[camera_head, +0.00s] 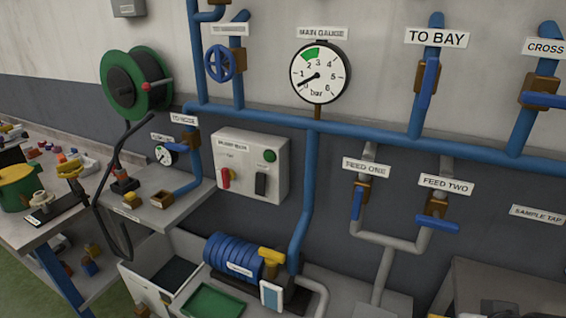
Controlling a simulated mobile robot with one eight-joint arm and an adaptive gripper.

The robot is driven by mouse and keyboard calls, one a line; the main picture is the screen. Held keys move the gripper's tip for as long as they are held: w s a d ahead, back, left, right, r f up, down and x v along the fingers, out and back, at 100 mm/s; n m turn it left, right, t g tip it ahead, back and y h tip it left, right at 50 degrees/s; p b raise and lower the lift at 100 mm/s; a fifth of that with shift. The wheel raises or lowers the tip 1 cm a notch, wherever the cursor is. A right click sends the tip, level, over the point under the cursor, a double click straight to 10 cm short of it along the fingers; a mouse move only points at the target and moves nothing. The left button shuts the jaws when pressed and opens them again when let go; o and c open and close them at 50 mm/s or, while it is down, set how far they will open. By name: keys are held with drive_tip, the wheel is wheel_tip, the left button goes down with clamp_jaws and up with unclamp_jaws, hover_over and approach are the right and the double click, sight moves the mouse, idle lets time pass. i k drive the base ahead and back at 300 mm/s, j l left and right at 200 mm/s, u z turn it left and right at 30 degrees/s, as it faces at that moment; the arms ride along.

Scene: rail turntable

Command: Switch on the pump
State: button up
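The pump (236,258) is a blue ribbed motor body low in the middle, with a yellow part and a pale blue box beside it. A light grey control box (233,145) is mounted on the wall above it. The box carries a red lever or switch (226,178) at lower left, a black switch (261,184) at lower right and a green round button or lamp (270,156) at upper right. Its small labels are too blurred to read, and I cannot tell the switch positions. My gripper is not in view.
The main gauge (320,72) reads low. Blue pipes and valves run along the wall, with FEED ONE (358,200) and FEED TWO (437,223) handles to the right. A hose reel (135,82) hangs at left, its black hose dangling. A cluttered bench (45,235) stands at left.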

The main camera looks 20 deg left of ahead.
sight(261, 179)
drive_tip(key=u, duration=1.1)
drive_tip(key=i+j+u, duration=0.35)
drive_tip(key=j, duration=0.1)
